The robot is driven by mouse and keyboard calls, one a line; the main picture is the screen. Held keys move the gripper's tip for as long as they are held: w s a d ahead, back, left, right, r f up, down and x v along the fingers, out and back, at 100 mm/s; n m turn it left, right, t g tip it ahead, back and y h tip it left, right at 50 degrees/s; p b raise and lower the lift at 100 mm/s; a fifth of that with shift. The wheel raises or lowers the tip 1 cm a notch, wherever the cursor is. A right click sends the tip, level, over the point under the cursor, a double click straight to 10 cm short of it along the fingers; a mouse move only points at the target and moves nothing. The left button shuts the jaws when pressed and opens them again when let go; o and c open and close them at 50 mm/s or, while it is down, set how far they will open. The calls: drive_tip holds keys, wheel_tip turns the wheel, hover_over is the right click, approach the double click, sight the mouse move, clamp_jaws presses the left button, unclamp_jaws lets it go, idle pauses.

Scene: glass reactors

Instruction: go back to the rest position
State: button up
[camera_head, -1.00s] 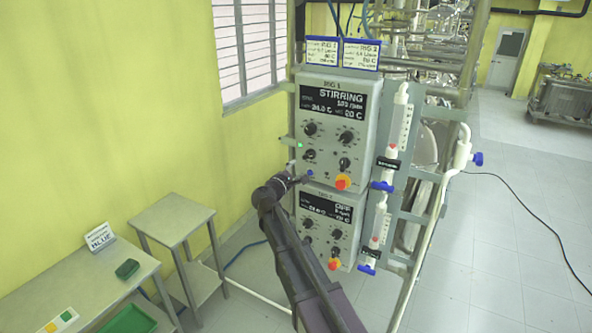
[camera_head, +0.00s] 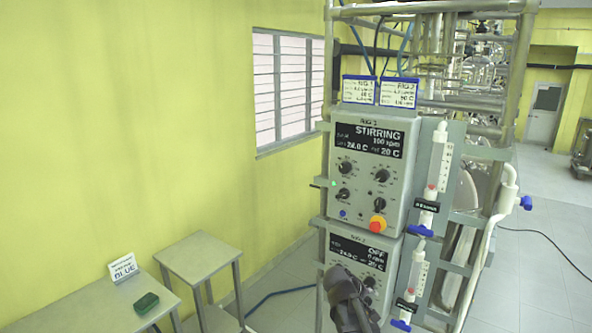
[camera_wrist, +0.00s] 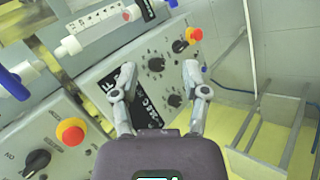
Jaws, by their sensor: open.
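My gripper (camera_wrist: 157,85) is open and empty in the wrist view, its two fingers spread in front of the control boxes. In the head view my dark arm rises from the bottom edge in front of the lower control box (camera_head: 345,246), and the fingers cannot be made out there. The upper control box (camera_head: 398,145) shows "STIRRING", about 100 rpm and 20 C on its display. The lower box's display reads "OFF". The upper box has a red-orange button on a yellow base (camera_head: 377,224); such buttons also show in the wrist view (camera_wrist: 71,132).
Flow meters with blue valves (camera_head: 432,180) stand right of the boxes on the metal frame. A small table (camera_head: 196,256) and a longer one carry a "BLUE" sign (camera_head: 122,267) and a green block (camera_head: 146,302) at left. Floor at right is mostly clear, with a black cable.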

drive_tip(key=s+a+f+m+g+y+b, duration=0.2)
drive_tip(key=s+f, duration=0.3)
drive_tip(key=s, duration=0.3)
drive_tip(key=s+a+f+m+g+y+b, duration=0.2)
drive_tip(key=s+f+y, duration=0.3)
drive_tip(key=s, duration=0.3)
drive_tip(key=shift+f+m+g+b, duration=0.3)
drive_tip(key=shift+f+m+b, duration=0.25)
drive_tip(key=shift+m+b, duration=0.05)
